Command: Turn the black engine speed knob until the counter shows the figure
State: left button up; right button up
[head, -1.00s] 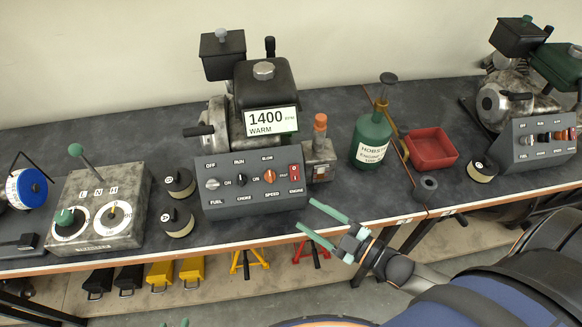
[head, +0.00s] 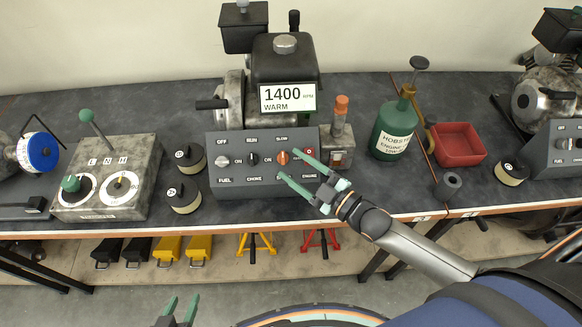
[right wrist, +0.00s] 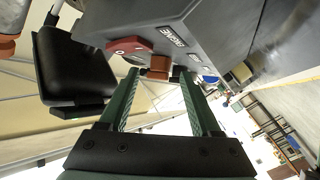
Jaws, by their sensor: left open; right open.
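The grey control panel (head: 232,184) carries a grey FUEL knob (head: 221,161), a black CHOKE knob (head: 252,159) and an orange knob (head: 283,157) under SLOW. The orange knob sits in the SPEED position; that label is hidden by my fingers. The white counter (head: 287,97) above reads 1400 RPM, WARM. My right gripper (head: 289,165) is open with its fingertips at the orange knob. In the right wrist view the orange knob (right wrist: 159,68) shows between and just beyond the fingertips; contact cannot be told. My left gripper (head: 178,309) is open and empty, low in front of the bench.
A red switch (right wrist: 130,47) sits close beside the orange knob. A small metal block with an orange-topped lever (head: 341,107), a green oil bottle (head: 392,132) and a red tray (head: 460,150) stand to the right. A gearbox (head: 133,158) and black-topped pots (head: 183,197) stand left.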

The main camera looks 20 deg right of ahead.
jog(key=shift+x, duration=0.8)
jog(key=shift+c, duration=0.2)
jog(key=shift+s+f, duration=0.1)
jog(key=shift+f, duration=0.05)
grip_shut()
